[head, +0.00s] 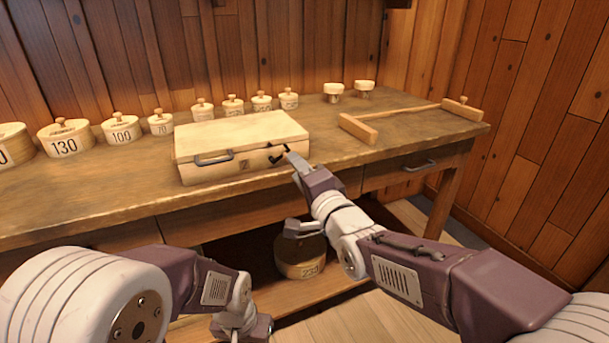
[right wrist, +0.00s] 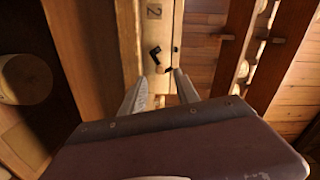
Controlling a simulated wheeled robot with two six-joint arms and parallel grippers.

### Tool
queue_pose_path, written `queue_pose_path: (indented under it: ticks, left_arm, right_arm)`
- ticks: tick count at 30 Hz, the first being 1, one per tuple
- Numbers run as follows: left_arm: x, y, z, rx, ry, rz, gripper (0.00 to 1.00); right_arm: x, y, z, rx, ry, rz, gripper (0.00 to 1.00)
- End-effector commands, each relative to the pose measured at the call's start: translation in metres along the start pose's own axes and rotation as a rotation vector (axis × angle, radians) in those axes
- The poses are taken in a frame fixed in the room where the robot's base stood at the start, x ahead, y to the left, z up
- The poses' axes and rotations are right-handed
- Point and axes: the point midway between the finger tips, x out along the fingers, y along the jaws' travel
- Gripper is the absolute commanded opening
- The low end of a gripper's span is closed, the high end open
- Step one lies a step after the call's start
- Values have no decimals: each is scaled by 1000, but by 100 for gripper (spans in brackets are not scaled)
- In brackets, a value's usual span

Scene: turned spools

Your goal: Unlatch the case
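The case (head: 225,170) is a pale wooden box with its lid down, near the table's front edge. A grey carrying handle (head: 214,160) is on its front. A dark latch (head: 277,159) sits near the front's right end. My right gripper (head: 295,162) is just right of the latch. In the right wrist view the fingers (right wrist: 161,77) are apart with nothing held. The latch (right wrist: 156,56) shows just beyond and between the fingertips, and the case front (right wrist: 158,20) runs behind it. Contact cannot be told. My left wrist is low at the bottom edge; its fingers are hidden.
Several numbered wooden canisters (head: 121,131) line the back and left of the table (head: 110,200). Two spools (head: 333,92) stand at the back. A wooden bar with end blocks (head: 358,129) lies right of the case. A larger canister (head: 301,268) stands on the shelf below.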

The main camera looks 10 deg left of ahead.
Motion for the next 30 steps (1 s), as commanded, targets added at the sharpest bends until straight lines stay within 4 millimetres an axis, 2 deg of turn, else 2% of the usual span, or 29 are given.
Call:
queue_pose_path:
  ticks: [3, 7, 11, 18, 20, 22, 23, 24, 25, 26, 27, 29, 30]
  left_arm:
    - [-7, 0, -1, 0, 0, 0, 36]
    - [-10, 0, -1, 0, 0, 0, 36]
    - [-10, 0, -1, 0, 0, 0, 36]
    - [-10, 0, -1, 0, 0, 0, 36]
    - [-10, 0, -1, 0, 0, 0, 36]
    - [-10, 0, -1, 0, 0, 0, 36]
    - [-10, 0, -1, 0, 0, 0, 36]
    - [-10, 0, -1, 0, 0, 0, 36]
    - [-10, 0, -1, 0, 0, 0, 36]
    - [-10, 0, -1, 0, 0, 0, 36]
    - [-10, 0, -1, 0, 0, 0, 36]
    - [-10, 0, -1, 0, 0, 0, 36]
    - [-10, 0, -1, 0, 0, 0, 36]
  right_arm:
    - [-26, -3, -1, 0, 0, -1, 37]
    - [-44, -1, 0, 0, 0, 0, 37]
    - [-51, 0, 0, 0, 0, 0, 37]
    - [-51, 0, -1, 0, 2, 1, 37]
    - [-51, 3, -10, 0, 20, 6, 37]
    - [-52, 14, -39, 1, 82, 28, 37]
    - [-54, 23, -57, 2, 119, 48, 37]
    - [-60, 43, -84, 6, 175, 91, 37]
    - [-67, 64, -101, 13, 210, 145, 37]
    - [-76, 87, -115, 8, 237, 215, 37]
    - [-90, 119, -129, -16, 259, 319, 37]
    - [-116, 168, -141, -72, 258, 494, 37]
    - [-137, 199, -144, -114, 236, 613, 37]
